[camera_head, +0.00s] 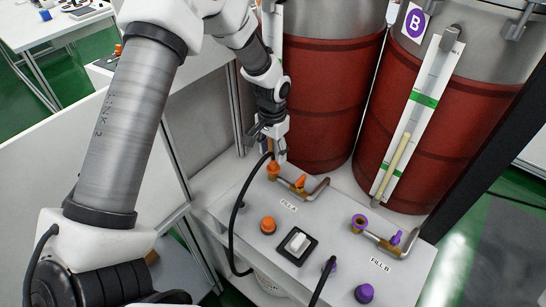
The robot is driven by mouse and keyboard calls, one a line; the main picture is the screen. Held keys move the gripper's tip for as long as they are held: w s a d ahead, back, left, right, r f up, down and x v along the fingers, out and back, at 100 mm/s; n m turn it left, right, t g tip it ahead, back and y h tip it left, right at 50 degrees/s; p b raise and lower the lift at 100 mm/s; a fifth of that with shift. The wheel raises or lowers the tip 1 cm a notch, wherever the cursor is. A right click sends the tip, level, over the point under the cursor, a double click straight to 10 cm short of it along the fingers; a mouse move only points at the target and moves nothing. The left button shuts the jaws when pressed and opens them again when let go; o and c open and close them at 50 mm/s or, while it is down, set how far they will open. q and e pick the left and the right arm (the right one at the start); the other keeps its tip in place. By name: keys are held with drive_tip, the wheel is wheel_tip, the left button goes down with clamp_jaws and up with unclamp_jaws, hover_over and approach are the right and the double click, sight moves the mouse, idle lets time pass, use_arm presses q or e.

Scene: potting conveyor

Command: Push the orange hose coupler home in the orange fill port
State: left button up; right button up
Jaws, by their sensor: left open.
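The orange hose coupler (273,165) is at the orange fill port at the back left of the grey panel marked FILL A. A black hose (235,225) rises from its top and loops down to the left. Coupler and port overlap in orange here, so I cannot tell how deep the coupler sits. My left gripper (277,148) is open, fingers pointing down, just above and beside the coupler. I cannot tell whether it touches the coupler or hose. My right gripper is not in view.
An orange valve handle (299,182) is close right of the port, on a brass pipe (318,190). Red drums (318,100) stand close behind.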

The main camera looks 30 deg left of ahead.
sight(272, 160)
use_arm(q)
wheel_tip(272, 160, up, 9)
idle(0.7)
